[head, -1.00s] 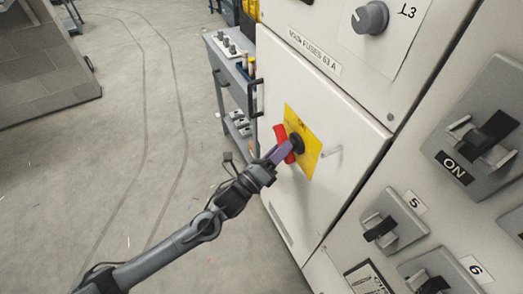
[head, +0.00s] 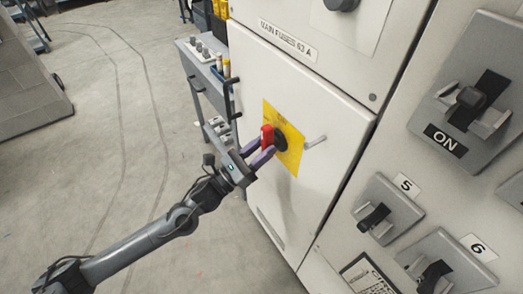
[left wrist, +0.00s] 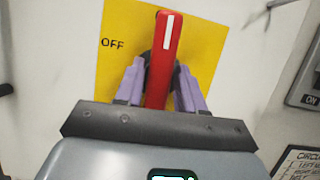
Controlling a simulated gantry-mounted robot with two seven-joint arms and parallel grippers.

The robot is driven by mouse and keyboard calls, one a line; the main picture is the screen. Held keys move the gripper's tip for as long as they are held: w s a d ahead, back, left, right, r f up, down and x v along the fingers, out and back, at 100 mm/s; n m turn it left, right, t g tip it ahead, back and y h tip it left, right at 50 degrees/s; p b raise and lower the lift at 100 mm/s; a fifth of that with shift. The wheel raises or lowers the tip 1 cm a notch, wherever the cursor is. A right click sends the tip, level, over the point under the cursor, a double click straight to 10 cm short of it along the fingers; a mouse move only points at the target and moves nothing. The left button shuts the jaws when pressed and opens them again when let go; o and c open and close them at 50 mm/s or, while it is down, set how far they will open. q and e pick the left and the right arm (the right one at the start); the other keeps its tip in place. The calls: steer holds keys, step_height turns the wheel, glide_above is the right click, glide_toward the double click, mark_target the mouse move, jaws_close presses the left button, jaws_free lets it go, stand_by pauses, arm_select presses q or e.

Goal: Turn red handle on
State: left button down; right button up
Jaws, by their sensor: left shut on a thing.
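The red handle (head: 267,137) is mounted on a dark round hub over a yellow plate (head: 291,154) on the pale cabinet door. In the left wrist view the red handle (left wrist: 164,58) stands nearly upright, its white mark near the top, with the word OFF on the yellow plate (left wrist: 118,70) to its left. My left gripper (head: 262,155) is at the handle. Its purple fingers (left wrist: 160,85) sit on both sides of the handle's lower part, shut on it. The hub is mostly hidden behind handle and fingers. My right gripper is not in view.
Switches labelled ON, 5 and 6 line the panel (head: 385,209) at right. A grey cart (head: 205,85) stands behind the cabinet's left edge.

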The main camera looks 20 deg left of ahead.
arm_select(q)
steer(key=shift+m+h, duration=0.3)
steer(key=shift+m, duration=0.3)
steer(key=c, duration=0.9)
jaws_free()
steer(key=shift+g, duration=0.3)
steer(key=p+v, duration=0.1)
steer(key=v, duration=0.9)
steer(key=shift+s+a+f, duration=0.1)
steer(key=shift+s+a, duration=0.1)
steer(key=shift+s, duration=0.15)
